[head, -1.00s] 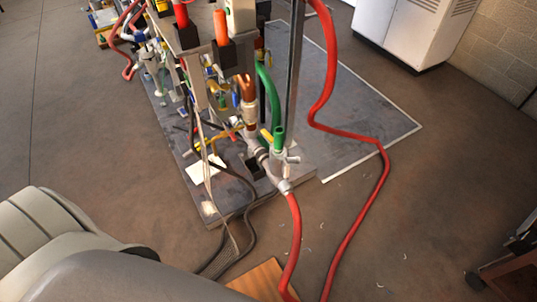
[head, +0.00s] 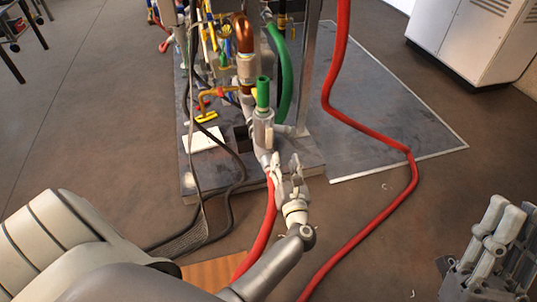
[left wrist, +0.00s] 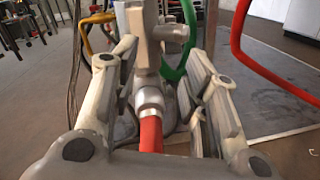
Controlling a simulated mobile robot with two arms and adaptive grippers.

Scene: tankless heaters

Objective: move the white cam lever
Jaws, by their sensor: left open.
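A grey metal pipe fitting (head: 263,133) with a green top stands at the front corner of the rig, and a red hose (head: 262,225) runs down from its lower end. My left gripper (head: 286,172) is open at this lower end. In the left wrist view, the fitting (left wrist: 142,50) and its pale collar (left wrist: 149,98) lie between the spread fingers. I cannot clearly tell the white cam lever from the other pale parts there; the fingers may hide it. I cannot tell whether the fingers touch anything. My right gripper (head: 505,235) is at the lower right, away from the rig.
A green hose (head: 286,75) curves close behind the fitting. A second red hose (head: 408,190) crosses the floor to the right. Dark cables (head: 232,165) hang to the left. A metal post (head: 309,65) stands behind. A white cabinet (head: 480,40) is at the upper right.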

